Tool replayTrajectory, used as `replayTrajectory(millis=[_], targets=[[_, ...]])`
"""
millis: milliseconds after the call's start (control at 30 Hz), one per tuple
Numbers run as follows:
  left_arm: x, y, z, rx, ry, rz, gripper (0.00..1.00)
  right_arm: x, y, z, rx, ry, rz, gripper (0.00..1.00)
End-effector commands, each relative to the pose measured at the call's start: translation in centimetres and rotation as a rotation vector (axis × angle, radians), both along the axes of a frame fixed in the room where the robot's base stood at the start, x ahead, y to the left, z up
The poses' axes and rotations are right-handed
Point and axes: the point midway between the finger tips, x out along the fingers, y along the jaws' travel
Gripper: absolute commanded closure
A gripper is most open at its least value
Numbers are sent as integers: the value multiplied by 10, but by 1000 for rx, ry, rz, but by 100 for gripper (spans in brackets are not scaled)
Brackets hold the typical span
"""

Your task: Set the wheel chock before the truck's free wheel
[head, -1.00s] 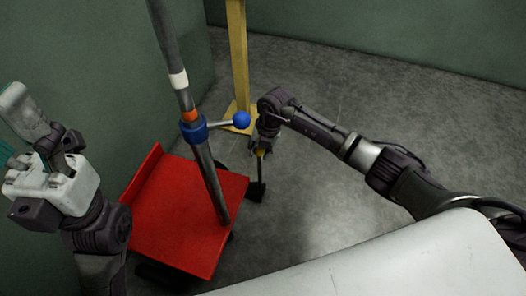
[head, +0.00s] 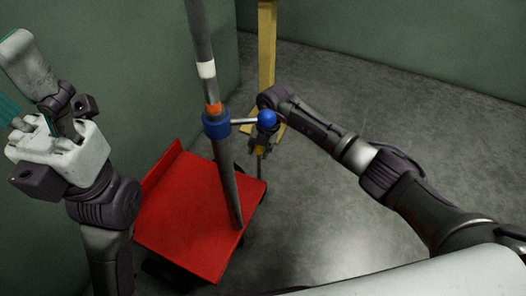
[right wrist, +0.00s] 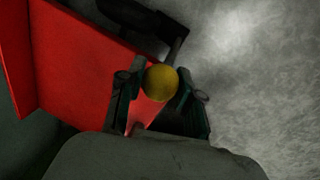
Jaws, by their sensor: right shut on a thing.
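The truck is a red platform (head: 190,225) with a raised left lip, at lower middle-left in the head view. My right gripper (head: 262,138) is at its far right corner, pointing down. It is shut on the yellow-topped handle of the chock (head: 260,149); the yellow knob (right wrist: 161,83) sits between the fingers in the right wrist view. A thin rod goes down from it. The chock's lower end is hidden behind the platform corner in the head view. My left gripper (head: 60,135) is raised at the left, apart from the truck; its jaw state is unclear.
A grey pole (head: 225,165) with a blue collar (head: 216,124) and a blue ball knob (head: 267,117) stands over the platform. A yellow post (head: 267,60) is behind my right gripper. Green walls (head: 400,45) close the back and left. The grey floor at right is clear.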

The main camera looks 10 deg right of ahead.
Motion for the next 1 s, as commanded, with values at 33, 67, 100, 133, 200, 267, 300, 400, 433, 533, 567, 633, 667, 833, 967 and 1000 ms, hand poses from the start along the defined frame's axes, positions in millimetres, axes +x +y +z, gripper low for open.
replayTrajectory(millis=[33, 67, 100, 133, 200, 267, 300, 400, 433, 533, 567, 633, 667, 833, 967, 1000], targets=[[0, 0, 1, -2, -3, 0, 42, 1, 1, 1, 1, -1, 0, 100], [0, 0, 1, -1, -5, 0, 42, 1, 1, 1, 1, -1, 0, 100], [-1, 0, 2, -2, -7, -1, 42, 1, 1, 1, 1, -1, 0, 100], [-1, 0, 2, -2, -9, -1, 42, 1, 1, 1, 1, -1, 0, 100], [-1, 0, 3, -1, -11, 0, 42, 1, 1, 1, 1, -1, 0, 100], [-1, 0, 3, -1, -11, 0, 42, 1, 1, 1, 1, -1, 0, 100], [-1, 0, 3, -1, -11, 0, 42, 1, 1, 1, 1, -1, 0, 100], [-1, 0, 3, -1, -10, 0, 42, 1, 1, 1, 0, -1, 1, 50], [-1, 0, 2, -1, -10, -1, 42, 1, 1, 1, 0, -1, 1, 45], [-1, 0, 2, 2, -8, 1, 42, 1, 1, 1, 0, -1, 1, 36], [-1, 0, 2, 3, -7, 0, 42, 1, 1, 1, 0, -1, 1, 36], [0, -1, 1, 6, -5, 1, 42, 1, 1, 1, 1, -1, 1, 36], [0, -1, 0, 7, -4, 0, 42, 1, 1, 0, 0, 0, 1, 36], [3, -1, -2, 11, 8, 2, 42, 0, 0, 2, -1, 0, 0, 36], [2, -1, -1, 9, 5, 2, 42, 0, -3, 16, -1, -3, 1, 36], [2, -1, -1, 8, 4, 2, 42, 0, -4, 23, -2, -5, 1, 36]])
